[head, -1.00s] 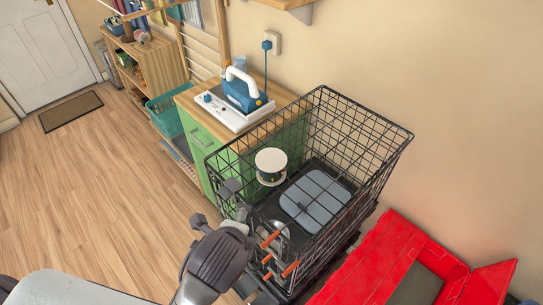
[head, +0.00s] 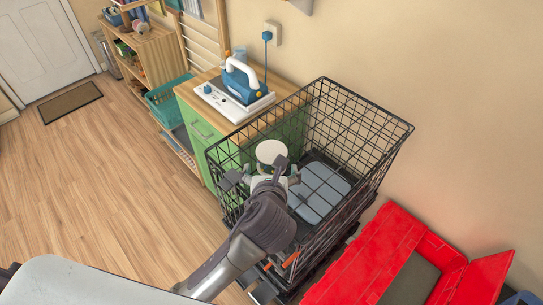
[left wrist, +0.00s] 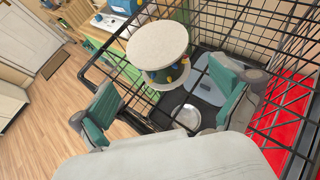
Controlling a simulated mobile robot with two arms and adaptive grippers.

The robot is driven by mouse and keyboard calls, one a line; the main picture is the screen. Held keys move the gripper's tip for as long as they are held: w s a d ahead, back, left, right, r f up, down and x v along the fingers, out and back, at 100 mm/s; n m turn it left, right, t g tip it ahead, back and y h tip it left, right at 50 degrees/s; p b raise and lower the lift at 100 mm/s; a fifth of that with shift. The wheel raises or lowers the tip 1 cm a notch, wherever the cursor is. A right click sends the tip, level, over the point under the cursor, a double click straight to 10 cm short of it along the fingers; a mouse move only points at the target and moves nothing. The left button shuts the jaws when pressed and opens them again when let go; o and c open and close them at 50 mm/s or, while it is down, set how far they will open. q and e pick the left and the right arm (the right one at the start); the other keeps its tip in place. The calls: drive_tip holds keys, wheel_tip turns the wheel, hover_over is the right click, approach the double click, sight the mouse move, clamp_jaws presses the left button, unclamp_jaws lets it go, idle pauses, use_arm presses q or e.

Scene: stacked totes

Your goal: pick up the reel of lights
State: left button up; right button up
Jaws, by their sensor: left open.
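The reel of lights (head: 271,151) is a spool with pale round ends and coloured bulbs wound between them. It stands inside the black wire basket (head: 367,110), near its left side, and shows clearly in the left wrist view (left wrist: 158,48). My left gripper (head: 267,172) is open and empty over the basket, its fingers spread on the near side of the reel. In the left wrist view its teal finger pads (left wrist: 165,98) stand wide apart, with the reel beyond them between their lines. Contact with the reel cannot be made out. My right gripper is not in view.
The basket's wire walls rise around the reel. A grey-blue flat lid (head: 322,190) and orange-handled items (head: 290,260) lie lower down. A red open case (head: 385,255) is at right.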

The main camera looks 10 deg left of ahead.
use_arm(q)
drive_tip(key=x, duration=0.2)
drive_tip(key=shift+w+f, duration=0.1)
drive_tip(key=shift+w, duration=0.2)
drive_tip(key=p+x, duration=0.1)
drive_tip(key=x, duration=0.1)
drive_tip(key=p+x, duration=0.1)
drive_tip(key=x, duration=0.1)
drive_tip(key=shift+f, duration=0.3)
drive_tip(key=shift+w+f, duration=0.3)
drive_tip(key=shift+w, duration=0.05)
drive_tip(key=c, duration=1.1)
drive_tip(key=shift+r, duration=0.2)
drive_tip(key=shift+c, duration=0.2)
